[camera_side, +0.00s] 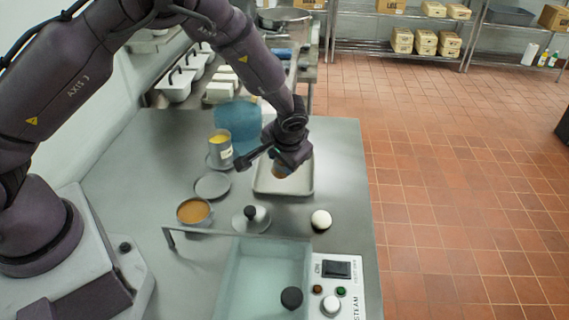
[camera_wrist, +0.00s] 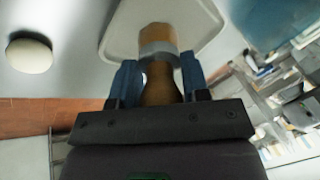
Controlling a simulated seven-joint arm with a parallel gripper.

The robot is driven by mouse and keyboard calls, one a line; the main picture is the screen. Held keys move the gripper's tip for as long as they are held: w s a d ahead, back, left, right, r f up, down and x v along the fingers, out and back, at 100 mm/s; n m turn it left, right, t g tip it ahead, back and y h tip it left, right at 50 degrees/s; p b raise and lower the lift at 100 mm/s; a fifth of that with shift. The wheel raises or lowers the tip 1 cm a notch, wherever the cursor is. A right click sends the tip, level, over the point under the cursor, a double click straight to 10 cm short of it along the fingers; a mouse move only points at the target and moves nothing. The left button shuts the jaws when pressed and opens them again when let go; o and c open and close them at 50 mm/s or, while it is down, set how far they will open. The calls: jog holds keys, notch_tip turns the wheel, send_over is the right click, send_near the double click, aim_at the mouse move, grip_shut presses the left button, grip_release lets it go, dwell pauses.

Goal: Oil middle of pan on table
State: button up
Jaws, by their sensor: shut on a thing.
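My gripper (camera_side: 284,164) is over the grey pan (camera_side: 262,190) on the metal table. It is shut on a brush. In the wrist view, the blue fingers of my gripper (camera_wrist: 160,78) sit on either side of the brush's brown handle (camera_wrist: 160,92). The brush's grey ferrule and tan tip (camera_wrist: 157,38) show in front of the pan (camera_wrist: 118,38). In the side view, the brush tip (camera_side: 281,170) hangs low over the pan's middle; I cannot tell whether it touches. A cup of yellow oil (camera_side: 220,147) stands left of the pan.
A white dough round (camera_side: 321,220) lies below the pan. A knobbed lid (camera_side: 250,219), a grey disc (camera_side: 212,186) and a bowl of brown contents (camera_side: 194,211) stand nearer. The steam kettle basin (camera_side: 240,282) is at the front. A blue sheet (camera_side: 238,122) is behind.

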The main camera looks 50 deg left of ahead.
jog(key=shift+r, duration=2.15)
